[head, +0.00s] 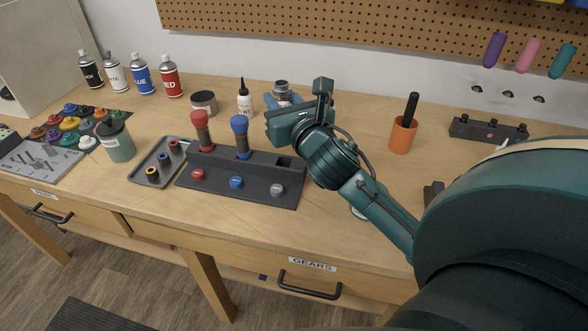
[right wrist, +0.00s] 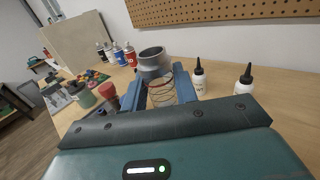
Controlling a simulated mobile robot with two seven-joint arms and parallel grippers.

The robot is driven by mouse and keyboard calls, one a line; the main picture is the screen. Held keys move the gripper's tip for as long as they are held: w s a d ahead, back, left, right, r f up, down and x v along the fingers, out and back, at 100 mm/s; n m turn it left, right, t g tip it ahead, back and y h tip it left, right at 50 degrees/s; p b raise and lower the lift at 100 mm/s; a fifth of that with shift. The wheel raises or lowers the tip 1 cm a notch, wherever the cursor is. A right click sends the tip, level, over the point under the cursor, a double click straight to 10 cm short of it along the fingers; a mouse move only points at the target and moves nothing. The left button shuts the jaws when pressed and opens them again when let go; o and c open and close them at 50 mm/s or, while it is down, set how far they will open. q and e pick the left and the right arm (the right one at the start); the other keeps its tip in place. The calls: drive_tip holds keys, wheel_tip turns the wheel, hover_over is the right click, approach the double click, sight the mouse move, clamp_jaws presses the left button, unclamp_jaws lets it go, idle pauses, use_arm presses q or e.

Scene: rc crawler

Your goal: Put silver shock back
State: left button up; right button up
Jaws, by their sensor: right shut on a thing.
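The silver shock, with a grey cap (head: 282,87), shows just beyond my right gripper (head: 284,103) in the head view. In the right wrist view its grey cap (right wrist: 152,58) and coppery spring (right wrist: 172,91) are between the two blue fingers of my right gripper (right wrist: 160,90), which is shut on it. Its lower end is hidden. The dark shock stand (head: 225,187) is on the bench, nearer and left of the gripper. A red shock (head: 201,131) and a blue shock (head: 240,136) stand upright in it. Its right slot (head: 285,162), behind a grey knob (head: 277,190), looks empty. My left gripper is not in view.
A white bottle (head: 244,101) and a grey tin (head: 204,103) stand behind the stand. A small tray (head: 141,174) with rollers lies left of it. An orange cup (head: 402,136) stands to the right. A pegboard (head: 400,35) hangs on the back wall.

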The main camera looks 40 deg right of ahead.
wheel_tip(320, 180, down, 6)
drive_tip(key=shift+r+b, duration=0.2)
drive_tip(key=shift+b, duration=0.45)
drive_tip(key=shift+f, duration=0.3)
wheel_tip(320, 180, down, 3)
drive_tip(key=shift+f+b, duration=0.1)
drive_tip(key=shift+b, duration=0.3)
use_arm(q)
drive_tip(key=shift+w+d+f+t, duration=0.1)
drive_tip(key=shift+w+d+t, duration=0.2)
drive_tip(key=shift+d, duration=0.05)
use_arm(e)
drive_tip(key=shift+f, duration=0.25)
drive_tip(key=shift+f, duration=0.1)
drive_tip(key=o, duration=1.1)
drive_tip(key=shift+f, duration=0.1)
